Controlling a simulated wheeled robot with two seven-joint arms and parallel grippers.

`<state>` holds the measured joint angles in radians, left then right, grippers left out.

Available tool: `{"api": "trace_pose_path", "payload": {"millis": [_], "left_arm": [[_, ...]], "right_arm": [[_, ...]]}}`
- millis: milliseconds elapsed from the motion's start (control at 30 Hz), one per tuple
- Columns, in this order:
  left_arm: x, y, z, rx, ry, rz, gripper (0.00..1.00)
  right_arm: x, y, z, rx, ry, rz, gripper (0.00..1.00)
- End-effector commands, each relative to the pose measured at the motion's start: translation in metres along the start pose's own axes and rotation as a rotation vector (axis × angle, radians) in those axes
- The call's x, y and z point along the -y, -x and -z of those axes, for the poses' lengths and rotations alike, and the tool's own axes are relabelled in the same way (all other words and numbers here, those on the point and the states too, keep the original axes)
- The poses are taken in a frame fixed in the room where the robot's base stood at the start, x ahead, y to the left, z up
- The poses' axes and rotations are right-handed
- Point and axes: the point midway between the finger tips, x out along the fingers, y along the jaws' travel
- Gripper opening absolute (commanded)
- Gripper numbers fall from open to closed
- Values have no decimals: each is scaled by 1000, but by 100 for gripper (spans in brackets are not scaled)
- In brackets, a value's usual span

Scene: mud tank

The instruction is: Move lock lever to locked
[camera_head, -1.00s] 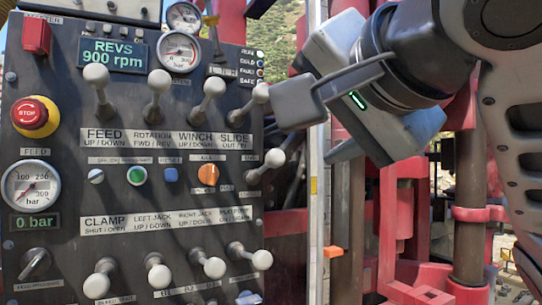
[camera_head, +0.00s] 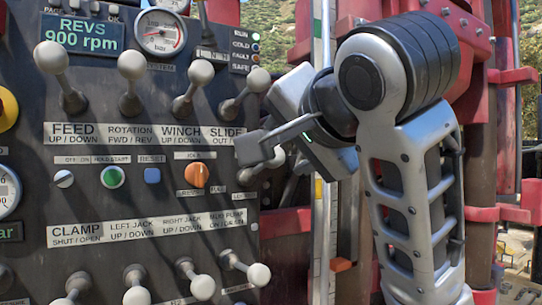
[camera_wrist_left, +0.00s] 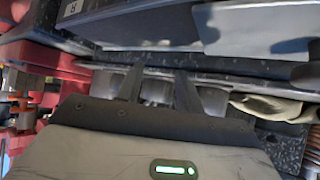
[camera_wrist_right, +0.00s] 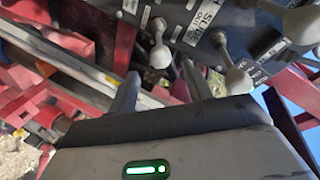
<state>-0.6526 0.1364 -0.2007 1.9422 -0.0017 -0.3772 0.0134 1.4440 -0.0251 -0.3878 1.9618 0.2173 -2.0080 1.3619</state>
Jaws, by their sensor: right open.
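The lever that I take to be the lock lever (camera_head: 275,157) sits at the right edge of the control panel, below the SLIDE label. Its white knob is partly hidden by my gripper in the head view, and its label is too small to read. My right gripper (camera_head: 268,150) is open beside it, one finger in front of the lever. In the right wrist view, the knob (camera_wrist_right: 160,57) shows just beyond the open fingers (camera_wrist_right: 161,85), lined up between them. I cannot tell whether they touch. My left gripper (camera_wrist_left: 158,80) shows only in its wrist view, fingers apart.
The SLIDE lever (camera_head: 240,92) stands just above, its knob also close in the right wrist view (camera_wrist_right: 238,82). The orange knob (camera_head: 196,175) is to the left. The mud pump lever (camera_head: 257,273) is below. Red machine frame and metal posts (camera_head: 322,60) stand behind.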

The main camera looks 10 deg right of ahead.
Motion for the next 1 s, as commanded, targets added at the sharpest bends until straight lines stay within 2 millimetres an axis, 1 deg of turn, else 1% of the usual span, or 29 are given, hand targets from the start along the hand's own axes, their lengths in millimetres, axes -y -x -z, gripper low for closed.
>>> {"api": "trace_pose_path", "payload": {"millis": [33,167,233,300,500,667,900,933,967,1000], "left_arm": [[0,-4,-3,-3,0,0,36],[0,-8,-5,-8,2,-1,36],[0,-4,3,-11,2,-2,36],[0,-1,6,-14,2,-1,36],[0,2,9,-15,1,0,36],[1,1,6,-8,1,2,36],[2,1,5,-8,1,5,36],[2,1,5,-8,1,5,36],[2,1,5,-8,1,5,36],[2,1,5,-8,1,5,36]], "right_arm": [[-1,-8,-4,8,-6,4,50],[-1,-25,-4,9,-4,1,50],[1,-36,1,1,1,-6,50],[1,-47,2,-1,2,-5,50],[1,-71,2,-2,1,-2,50],[1,-78,1,-3,2,0,50],[0,-79,1,-3,2,1,50],[0,-79,1,-3,2,1,45],[0,-79,1,-3,2,1,36],[0,-79,1,-3,2,1,25]]}}
